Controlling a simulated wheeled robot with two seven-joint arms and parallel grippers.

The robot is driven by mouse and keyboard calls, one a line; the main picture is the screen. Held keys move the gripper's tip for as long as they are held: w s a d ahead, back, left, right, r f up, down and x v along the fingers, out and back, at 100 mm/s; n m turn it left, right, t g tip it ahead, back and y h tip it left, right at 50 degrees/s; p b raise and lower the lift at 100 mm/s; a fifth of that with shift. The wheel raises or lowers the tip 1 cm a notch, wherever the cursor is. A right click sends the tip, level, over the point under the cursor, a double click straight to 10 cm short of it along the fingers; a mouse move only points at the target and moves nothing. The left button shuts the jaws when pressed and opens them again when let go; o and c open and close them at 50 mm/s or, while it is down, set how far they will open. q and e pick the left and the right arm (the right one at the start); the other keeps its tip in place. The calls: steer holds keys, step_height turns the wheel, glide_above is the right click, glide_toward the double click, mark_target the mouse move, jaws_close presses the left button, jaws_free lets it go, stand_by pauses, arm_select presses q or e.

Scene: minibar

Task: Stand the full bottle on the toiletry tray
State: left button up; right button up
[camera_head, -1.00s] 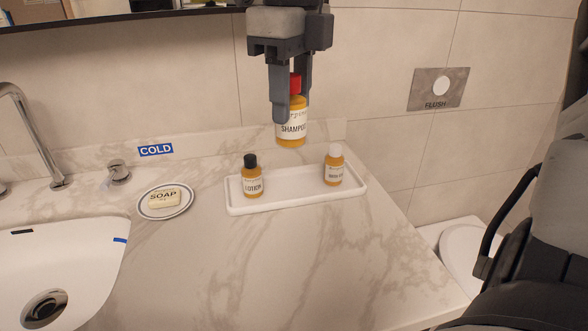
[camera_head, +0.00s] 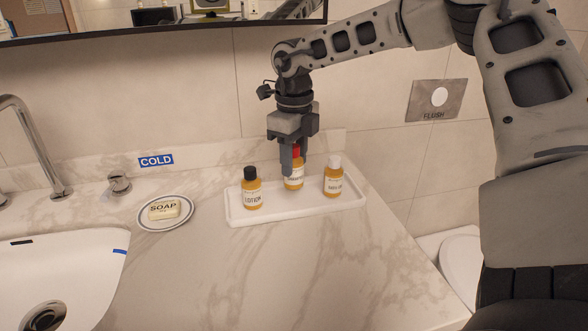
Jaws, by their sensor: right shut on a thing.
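My right gripper (camera_head: 293,165) is shut on the shampoo bottle (camera_head: 294,182), an orange bottle with a red cap and a white label. The bottle is upright over the middle of the white toiletry tray (camera_head: 297,212), between two other bottles. Its base looks at or very near the tray floor; I cannot tell whether it touches. The lotion bottle (camera_head: 252,190) with a black cap stands on the tray's left part. A white-capped bottle (camera_head: 333,177) stands on its right part. The left gripper is not in view.
A soap bar (camera_head: 164,209) lies on a round dish (camera_head: 151,223) left of the tray. The sink (camera_head: 60,270) and tap (camera_head: 40,150) are farther left. The marble counter (camera_head: 260,280) in front of the tray is clear. The wall rises behind.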

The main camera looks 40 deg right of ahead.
mark_target(294, 173)
steer(key=shift+w+d+f, duration=0.15)
steer(key=shift+w+f, duration=0.05)
steer(key=shift+f, duration=0.05)
steer(key=f, duration=0.3)
steer(key=shift+w+d+f, duration=0.1)
steer(key=shift+w+d, duration=0.05)
steer(key=shift+d, duration=0.05)
steer(key=shift+f, duration=0.2)
steer(key=shift+f, duration=0.25)
steer(key=o, duration=1)
steer(key=shift+r, duration=0.1)
step_height(294, 173, up, 12)
steer(key=shift+r, duration=0.15)
